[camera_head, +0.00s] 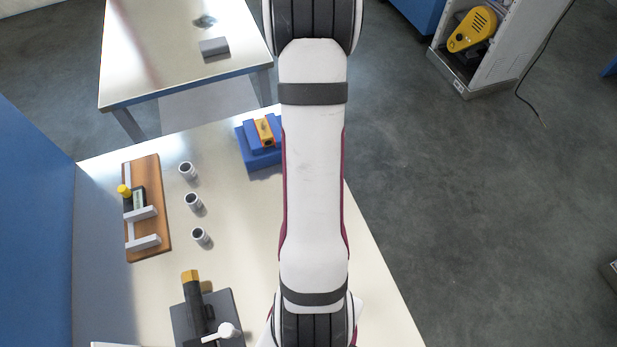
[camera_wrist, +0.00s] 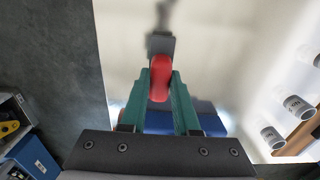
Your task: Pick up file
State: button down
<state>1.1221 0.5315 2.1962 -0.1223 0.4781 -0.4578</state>
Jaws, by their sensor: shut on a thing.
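The file (camera_wrist: 160,78) shows in the wrist view, with a red handle and a dark grey shank pointing toward the top of the picture. My gripper (camera_wrist: 161,74) has its two green fingers on either side of the red handle and is shut on it. The far end of the file looks dark and blurred against the pale table, so I cannot tell its exact length or whether it touches the table. In the head view my arm covers the gripper and the file.
A blue stepped block (camera_head: 262,158) with a yellow piece stands beside my arm. Several grey cylinders (camera_head: 194,202), a wooden rack (camera_head: 160,235) and a dark vise-like device (camera_head: 200,310) stand to the left. The table (camera_head: 235,225) is clear between the cylinders and my arm.

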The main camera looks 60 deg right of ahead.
jog(key=r, duration=0.1)
jog(key=s+r, duration=0.1)
jog(key=r, duration=0.1)
jog(key=shift+s, duration=0.1)
jog(key=s+a+r, duration=0.1)
jog(key=s+r, duration=0.5)
jog(key=s, duration=0.4)
jog(key=shift+s+r, duration=0.15)
jog(key=shift+s, duration=0.1)
